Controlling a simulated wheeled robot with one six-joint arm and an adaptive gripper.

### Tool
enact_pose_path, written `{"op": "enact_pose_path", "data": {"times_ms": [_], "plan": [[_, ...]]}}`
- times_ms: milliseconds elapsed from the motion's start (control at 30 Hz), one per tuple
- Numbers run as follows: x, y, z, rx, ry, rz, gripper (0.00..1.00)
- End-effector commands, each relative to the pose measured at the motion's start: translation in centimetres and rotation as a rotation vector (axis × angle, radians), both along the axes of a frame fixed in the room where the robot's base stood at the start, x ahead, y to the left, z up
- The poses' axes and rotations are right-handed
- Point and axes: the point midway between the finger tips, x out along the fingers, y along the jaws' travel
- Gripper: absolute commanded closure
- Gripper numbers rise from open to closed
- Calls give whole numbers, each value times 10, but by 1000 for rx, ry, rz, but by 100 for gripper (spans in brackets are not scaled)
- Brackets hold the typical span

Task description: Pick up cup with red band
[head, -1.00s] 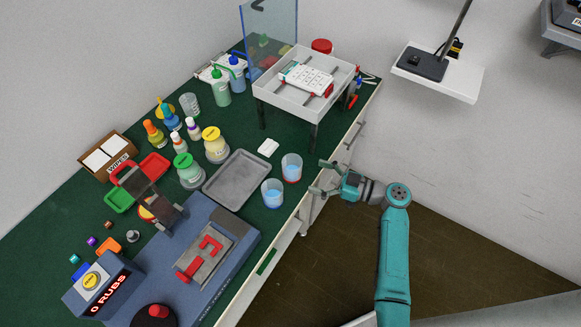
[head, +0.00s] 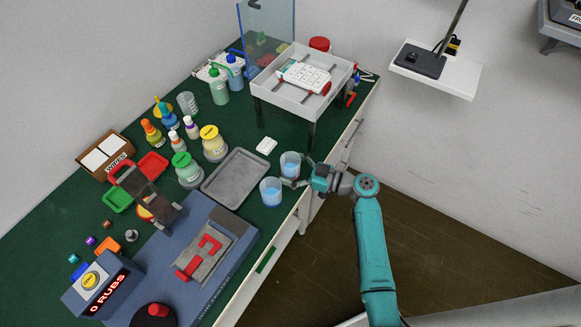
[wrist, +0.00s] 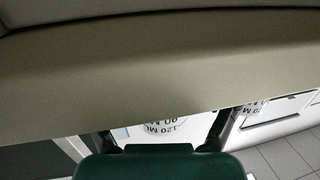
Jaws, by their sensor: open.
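The cup with the red band (head: 290,160) is a clear cup of blue liquid near the bench's front edge, and its band is now largely hidden by my gripper. My gripper (head: 293,172) is open and low beside it, with a finger on either side of the cup. In the wrist view, a clear cup marked 120 ML (wrist: 165,130) shows between the two fingers. I cannot tell whether either finger touches it. The second cup of blue liquid (head: 271,190) stands close by at the lower left, outside the fingers.
A grey tray (head: 236,180) lies left of the cups, and a small white block (head: 266,146) lies behind them. Several bottles and jars stand farther left.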

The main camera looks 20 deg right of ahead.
Motion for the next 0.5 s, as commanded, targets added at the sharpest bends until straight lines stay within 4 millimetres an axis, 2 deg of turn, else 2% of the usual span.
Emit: {"op": "enact_pose_path", "data": {"times_ms": [33,200,267,500], "plan": [[0,0,0,0,0,0,12],[0,0,0,0,0,0,55],[0,0,0,0,0,0,66],[0,0,0,0,0,0,67]]}}
